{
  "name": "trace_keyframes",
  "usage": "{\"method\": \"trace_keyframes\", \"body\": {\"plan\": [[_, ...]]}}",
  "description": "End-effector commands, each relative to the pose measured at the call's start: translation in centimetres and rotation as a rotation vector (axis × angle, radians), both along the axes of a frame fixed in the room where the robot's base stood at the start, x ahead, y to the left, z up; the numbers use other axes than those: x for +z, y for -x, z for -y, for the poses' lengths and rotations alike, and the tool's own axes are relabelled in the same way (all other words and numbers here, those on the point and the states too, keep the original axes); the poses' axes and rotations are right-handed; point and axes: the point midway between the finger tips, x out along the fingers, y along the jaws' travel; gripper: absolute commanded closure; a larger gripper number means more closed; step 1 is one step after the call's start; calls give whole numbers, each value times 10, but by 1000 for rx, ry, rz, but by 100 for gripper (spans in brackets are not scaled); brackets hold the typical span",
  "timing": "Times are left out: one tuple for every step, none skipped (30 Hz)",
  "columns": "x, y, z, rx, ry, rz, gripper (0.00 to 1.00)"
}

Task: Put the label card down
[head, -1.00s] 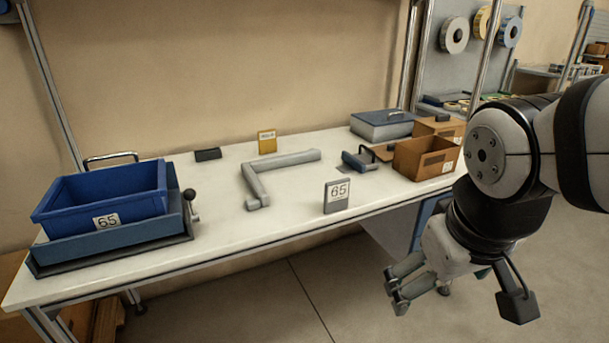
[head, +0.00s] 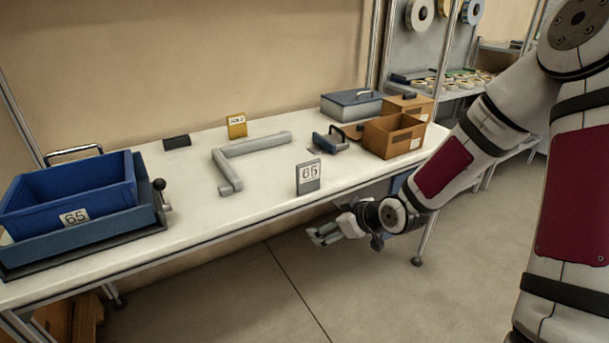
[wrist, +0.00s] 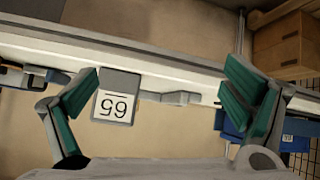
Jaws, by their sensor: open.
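The label card (head: 308,177), a small grey plate with a white "65" label, stands upright near the front edge of the white table (head: 220,216). My gripper (head: 318,237) is open and empty, below and in front of the table's front edge. In the wrist view the card (wrist: 117,98) appears upside down between the spread green-padded fingers (wrist: 165,93), nearer the left finger. The fingers do not appear to touch it. The card's back is hidden.
A grey L-shaped bar (head: 250,147) lies behind the card. A blue bin (head: 75,200) marked 65 sits in a tray at left. A tape dispenser (head: 332,141), brown boxes (head: 393,137) and a blue-grey case (head: 350,104) stand at right. A yellow card (head: 237,127) stands at the back.

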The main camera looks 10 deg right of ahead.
Motion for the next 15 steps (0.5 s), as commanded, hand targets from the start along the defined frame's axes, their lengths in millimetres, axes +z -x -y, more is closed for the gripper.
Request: {"method": "trace_keyframes", "body": {"plan": [[-4,-7,-1,-4,-56,41,6],[-3,-12,-3,-3,-84,76,6],[-2,-18,-4,-8,-125,122,6],[0,-23,-4,-12,-154,159,6],[3,-27,-4,-20,-184,194,6],[7,-32,-2,-31,-223,245,6],[11,-36,-1,-42,-251,282,6],[15,-40,2,-54,-275,318,6],[20,-44,5,-72,-309,364,6],[24,-46,8,-85,-330,396,6],[28,-48,11,-97,-349,427,6],[33,-50,15,-116,-372,463,6],[36,-52,18,-126,-387,485,6],[39,-53,21,-137,-398,508,6],[42,-54,24,-149,-411,531,6]]}}
